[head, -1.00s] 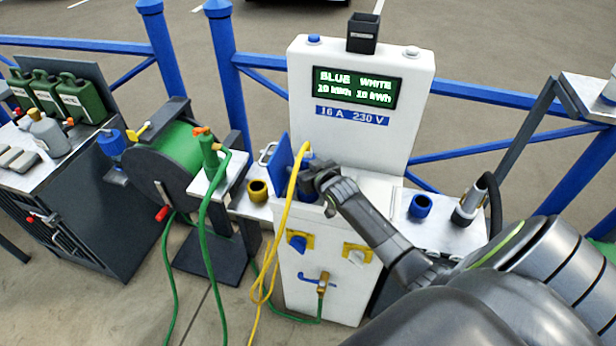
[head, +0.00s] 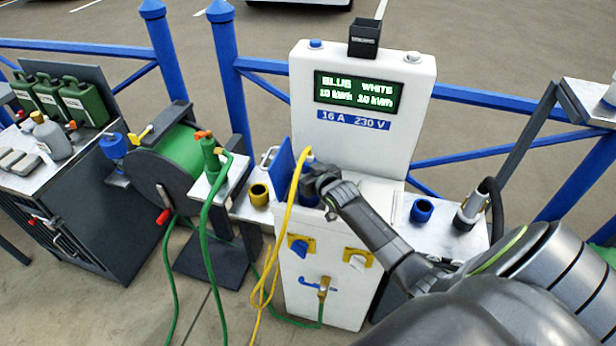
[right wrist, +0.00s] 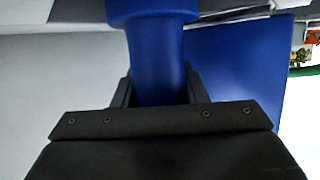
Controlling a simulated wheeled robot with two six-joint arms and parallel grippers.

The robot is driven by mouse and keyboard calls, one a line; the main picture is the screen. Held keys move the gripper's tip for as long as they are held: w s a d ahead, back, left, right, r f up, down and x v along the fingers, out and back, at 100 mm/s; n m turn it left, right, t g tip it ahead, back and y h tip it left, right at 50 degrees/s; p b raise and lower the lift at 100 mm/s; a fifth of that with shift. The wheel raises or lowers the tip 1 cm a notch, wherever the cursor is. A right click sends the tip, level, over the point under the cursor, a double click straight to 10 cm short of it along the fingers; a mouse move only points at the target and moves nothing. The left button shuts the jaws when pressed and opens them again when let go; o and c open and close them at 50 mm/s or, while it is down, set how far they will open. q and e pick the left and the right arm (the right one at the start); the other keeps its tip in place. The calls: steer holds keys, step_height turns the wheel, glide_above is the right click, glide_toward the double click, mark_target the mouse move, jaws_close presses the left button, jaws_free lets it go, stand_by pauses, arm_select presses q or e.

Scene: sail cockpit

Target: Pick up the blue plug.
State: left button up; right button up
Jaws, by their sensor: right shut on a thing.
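The blue plug (right wrist: 158,60) fills the middle of the right wrist view, between the two dark fingers. My right gripper (right wrist: 155,92) is shut on it. In the head view my right gripper (head: 314,184) is at the open blue flap (head: 281,170) on the white power pedestal (head: 350,130), and it mostly hides the plug. A yellow cable (head: 294,200) rises beside the gripper and hangs down the pedestal's front. I cannot tell whether the plug is still seated in its socket. My left gripper is not in view.
A blue ring cap (head: 422,210) and a black hose nozzle (head: 470,207) stand on the right shelf. A yellow ring cap (head: 259,194) is on the left shelf, near a green hose reel (head: 182,155). Blue railings run behind the pedestal.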

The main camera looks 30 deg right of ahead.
step_height(320, 180, up, 11)
steer(key=shift+f, duration=0.1)
step_height(320, 180, up, 2)
steer(key=p, duration=0.3)
steer(key=shift+r, duration=0.2)
steer(key=shift+f, duration=0.1)
